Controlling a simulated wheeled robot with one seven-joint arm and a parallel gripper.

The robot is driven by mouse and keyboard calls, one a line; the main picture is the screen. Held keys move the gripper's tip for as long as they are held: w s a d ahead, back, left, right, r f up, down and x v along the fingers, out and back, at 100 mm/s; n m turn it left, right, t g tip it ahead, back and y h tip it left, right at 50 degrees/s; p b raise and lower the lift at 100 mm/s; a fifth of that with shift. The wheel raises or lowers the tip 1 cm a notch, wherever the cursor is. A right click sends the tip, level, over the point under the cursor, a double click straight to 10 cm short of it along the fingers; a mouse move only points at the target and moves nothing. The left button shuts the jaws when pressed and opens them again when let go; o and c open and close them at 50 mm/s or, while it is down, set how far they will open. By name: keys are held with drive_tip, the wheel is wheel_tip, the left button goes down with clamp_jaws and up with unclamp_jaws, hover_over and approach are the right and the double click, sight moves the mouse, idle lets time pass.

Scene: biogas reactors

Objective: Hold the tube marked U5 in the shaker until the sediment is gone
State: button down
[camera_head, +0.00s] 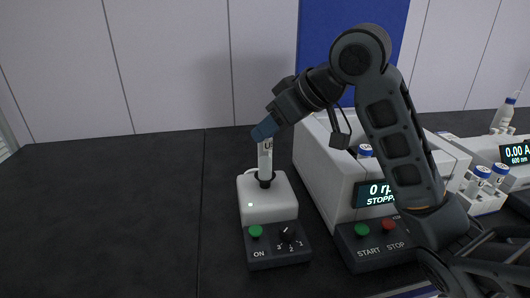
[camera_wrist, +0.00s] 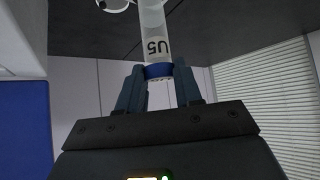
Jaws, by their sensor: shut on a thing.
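My gripper (camera_head: 265,132) is shut on the blue cap of the tube marked U5 (camera_head: 265,158). The tube hangs nearly upright, with its lower end at the dark cup of the shaker (camera_head: 262,208). In the wrist view, the blue cap sits between my gripper's fingers (camera_wrist: 158,85) and the U5 label on the tube (camera_wrist: 155,42) reads upside down. The tube's bottom is hidden, so I cannot tell whether sediment is there.
A white centrifuge (camera_head: 325,165) stands right of the shaker; its display reads 0 rpm, stopped. The dark bench (camera_head: 110,215) is clear on the left.

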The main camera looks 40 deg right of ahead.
drive_tip(key=shift+r, duration=0.15)
wheel_tip(320, 180, up, 8)
drive_tip(key=p, duration=0.7)
drive_tip(key=shift+p, duration=0.3)
drive_tip(key=shift+s+f, duration=0.1)
drive_tip(key=shift+f, duration=0.1)
